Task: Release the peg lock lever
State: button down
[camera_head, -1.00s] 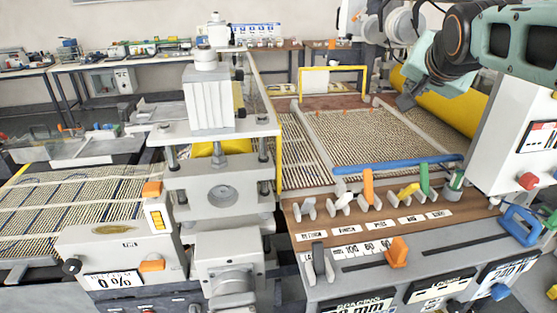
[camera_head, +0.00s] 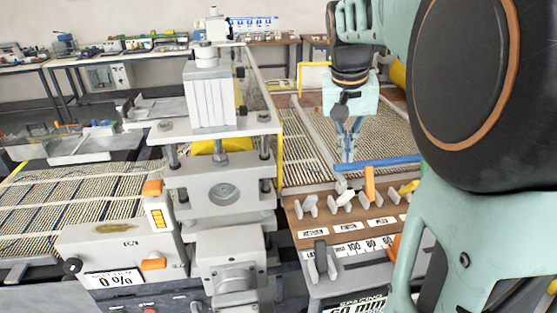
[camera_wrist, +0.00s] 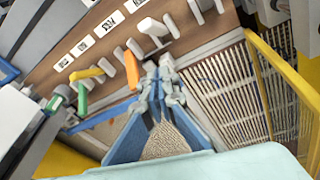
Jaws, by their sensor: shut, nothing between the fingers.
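A row of small levers stands on the brown panel. I cannot read the labels well enough to say which one is the peg lock lever. It includes a grey-white lever (camera_head: 310,205), a white lever (camera_head: 346,196), an upright orange lever (camera_head: 369,182) and a yellow lever (camera_head: 408,187). My gripper (camera_head: 346,158) points down just behind the row, near the white and orange levers. In the wrist view my gripper (camera_wrist: 159,72) is shut and empty. The orange lever (camera_wrist: 131,72) is close to its left, and the white lever (camera_wrist: 153,28) lies beyond its tips.
A blue bar (camera_head: 385,164) runs behind the levers, with woven mesh (camera_head: 303,150) beyond it. The grey press (camera_head: 222,190) stands to the left. A dark lever (camera_head: 321,256) stands lower on the front panel. My arm hides the right side.

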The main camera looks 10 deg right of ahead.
aim_at(321, 256)
jog(key=s+a+f+n+g+y+p, duration=0.1)
jog(key=s+a+n+g+y, duration=0.1)
jog(key=s+a, duration=0.5)
jog(key=a+n+g, duration=0.1)
jog(key=a+g, duration=0.1)
jog(key=shift+a+f+n, duration=0.15)
jog(key=shift+a+n, duration=0.15)
jog(key=f, duration=0.3)
jog(key=s+f, duration=0.1)
jog(key=f, duration=0.5)
jog(key=shift+s+f, duration=0.15)
jog(key=shift+s, duration=0.2)
jog(key=shift+s+r+p, duration=0.4)
jog(key=shift+s, duration=0.5)
jog(key=shift+s+r+p, duration=0.35)
jog(key=shift+s, duration=0.5)
jog(key=shift+w, duration=0.1)
